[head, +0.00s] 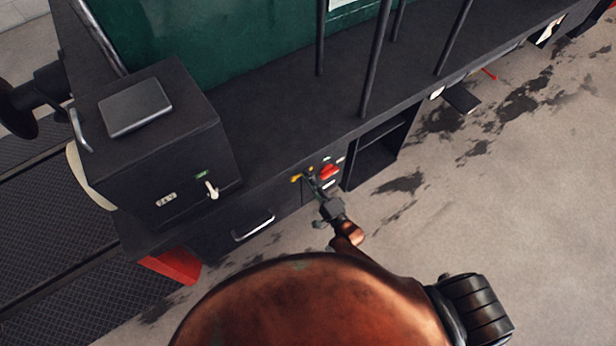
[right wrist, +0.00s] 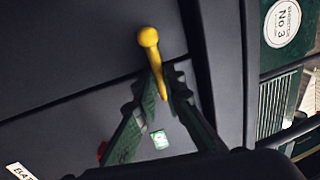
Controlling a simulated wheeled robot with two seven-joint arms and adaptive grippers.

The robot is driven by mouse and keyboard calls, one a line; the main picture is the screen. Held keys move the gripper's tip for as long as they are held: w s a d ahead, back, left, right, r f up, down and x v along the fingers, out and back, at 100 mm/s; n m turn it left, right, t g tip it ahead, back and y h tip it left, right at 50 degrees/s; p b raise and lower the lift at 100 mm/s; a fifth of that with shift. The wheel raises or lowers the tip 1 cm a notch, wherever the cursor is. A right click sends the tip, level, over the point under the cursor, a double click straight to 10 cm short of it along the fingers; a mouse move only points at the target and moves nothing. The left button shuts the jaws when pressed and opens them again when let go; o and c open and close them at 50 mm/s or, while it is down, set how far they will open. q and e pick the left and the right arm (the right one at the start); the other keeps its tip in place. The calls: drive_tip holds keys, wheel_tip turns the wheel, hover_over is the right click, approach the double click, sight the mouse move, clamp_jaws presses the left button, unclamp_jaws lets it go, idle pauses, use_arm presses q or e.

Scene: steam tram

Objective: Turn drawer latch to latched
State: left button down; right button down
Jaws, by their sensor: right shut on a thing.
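A yellow lever with a ball end, which I take to be the drawer latch, shows on the dark side panel in the head view (head: 296,178) and in the right wrist view (right wrist: 149,38). My right gripper (head: 309,177) reaches it from below right. In the right wrist view its two dark green fingers (right wrist: 163,82) are shut on the thin part of the yellow lever, with the ball beyond the tips. The lever's base is partly hidden between the fingers. My left gripper is not in view.
A drawer-type bar handle (head: 253,227) lies left of the lever. A red knob (head: 329,171) sits close to its right, then an open recess (head: 378,158). A dark box (head: 160,150) with a white lever (head: 211,190) stands at left. Stained floor (head: 480,200) is clear.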

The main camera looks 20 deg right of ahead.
drive_tip(key=shift+f, duration=0.1)
drive_tip(key=c, duration=2)
unclamp_jaws()
drive_tip(key=v, duration=1.2)
